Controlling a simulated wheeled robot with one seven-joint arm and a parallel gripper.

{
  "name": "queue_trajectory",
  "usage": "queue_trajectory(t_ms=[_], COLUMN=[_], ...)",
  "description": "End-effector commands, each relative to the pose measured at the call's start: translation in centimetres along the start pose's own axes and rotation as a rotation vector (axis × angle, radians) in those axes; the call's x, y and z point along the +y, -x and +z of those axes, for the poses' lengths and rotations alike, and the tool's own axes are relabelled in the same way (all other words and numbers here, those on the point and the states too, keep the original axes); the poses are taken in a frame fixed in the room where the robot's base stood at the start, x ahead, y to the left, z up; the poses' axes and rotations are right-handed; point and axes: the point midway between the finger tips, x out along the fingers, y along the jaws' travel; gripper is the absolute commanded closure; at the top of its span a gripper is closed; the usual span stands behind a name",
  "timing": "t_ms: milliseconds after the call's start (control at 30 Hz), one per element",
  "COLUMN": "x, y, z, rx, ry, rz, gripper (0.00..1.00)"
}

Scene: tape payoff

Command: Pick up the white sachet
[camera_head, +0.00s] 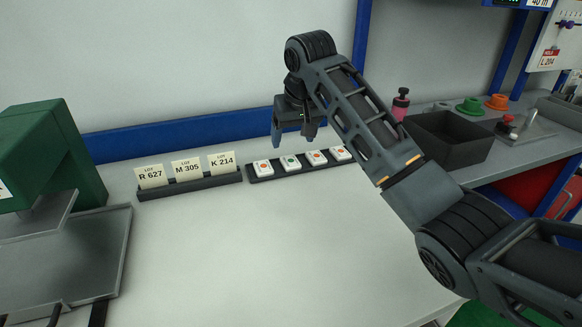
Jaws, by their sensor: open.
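Several small white square pieces with round coloured marks lie in a row on a dark tray (252,175) near the back of the white worktable. The left piece (263,167) has an orange mark, the second piece (290,162) a green one. The third piece (316,158) and the right piece (340,154) have orange marks. I cannot tell whether any of these is the white sachet; no other likely one shows. My gripper (293,138) points down, open and empty, above and behind this row in the picture, apart from it.
A dark holder (190,189) with lot cards R 627, M 305 and K 214 stands left of the tray. A green machine (60,155) with a metal plate is at far left. A black bin (448,140) stands at right. The table's front middle is clear.

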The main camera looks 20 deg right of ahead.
Motion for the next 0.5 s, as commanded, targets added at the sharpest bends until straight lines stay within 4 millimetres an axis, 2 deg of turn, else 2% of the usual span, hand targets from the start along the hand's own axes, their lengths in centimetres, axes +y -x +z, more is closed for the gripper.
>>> queue_trajectory(t_ms=[367,500], x=[0.1,0.4], y=[-3.4,-5.3], z=[0.3,0.7], rx=[-0.002,-0.003], ry=[0.0,-0.001], rz=[0.001,0.002], gripper=[0.23,0.23])
